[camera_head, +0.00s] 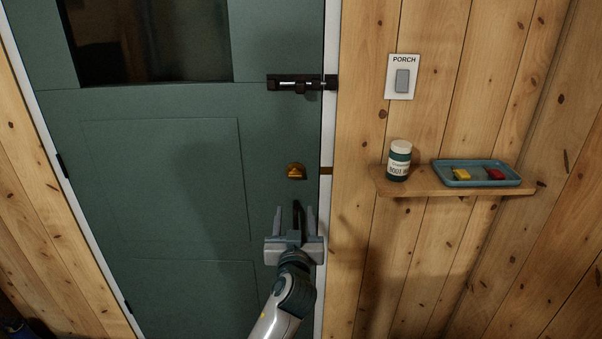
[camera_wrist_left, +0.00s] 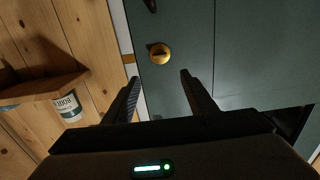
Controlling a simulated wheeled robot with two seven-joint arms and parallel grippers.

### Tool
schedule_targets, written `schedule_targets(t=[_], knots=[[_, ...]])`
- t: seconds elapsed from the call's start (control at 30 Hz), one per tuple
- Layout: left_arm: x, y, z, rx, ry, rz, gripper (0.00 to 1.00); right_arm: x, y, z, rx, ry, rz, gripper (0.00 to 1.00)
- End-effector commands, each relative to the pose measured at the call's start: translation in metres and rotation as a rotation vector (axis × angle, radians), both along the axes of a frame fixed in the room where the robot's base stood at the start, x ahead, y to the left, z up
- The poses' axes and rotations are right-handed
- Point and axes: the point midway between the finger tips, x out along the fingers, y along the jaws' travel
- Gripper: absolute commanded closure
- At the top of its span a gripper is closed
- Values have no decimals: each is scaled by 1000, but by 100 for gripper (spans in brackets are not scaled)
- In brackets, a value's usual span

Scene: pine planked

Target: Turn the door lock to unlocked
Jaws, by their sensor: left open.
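The door lock (camera_head: 296,171) is a small brass piece on the green door (camera_head: 165,180), near its right edge. It also shows in the left wrist view (camera_wrist_left: 160,53) as a round brass disc with a dark bar across it. My left gripper (camera_head: 297,210) is open and empty. In the head view it is just below the lock, fingers pointing up. In the wrist view the lock appears beyond the gap between the fingertips, apart from both. A dark upright piece, perhaps the handle, shows between the fingers in the head view. My right gripper is out of view.
A black slide bolt (camera_head: 296,84) is above the lock. Right of the door are a porch switch (camera_head: 402,77) and a wooden shelf (camera_head: 440,190). The shelf bears a labelled jar (camera_head: 399,162) and a blue tray (camera_head: 453,182) with yellow and red pieces.

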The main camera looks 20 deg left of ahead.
Motion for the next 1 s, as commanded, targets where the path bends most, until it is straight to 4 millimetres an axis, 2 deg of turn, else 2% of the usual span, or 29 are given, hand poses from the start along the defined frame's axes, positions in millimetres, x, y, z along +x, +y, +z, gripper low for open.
schedule_targets(t=[0.37, 0.57, 0.77, 1.0], knots=[[0, 0, 1, 0, -2, 1, 48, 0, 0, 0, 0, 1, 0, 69], [7, 2, 3, 2, -3, 1, 48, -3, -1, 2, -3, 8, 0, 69], [27, 8, 4, 2, -1, 2, 48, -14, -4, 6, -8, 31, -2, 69], [64, 19, 4, 3, -1, 2, 48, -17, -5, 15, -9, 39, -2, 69]])
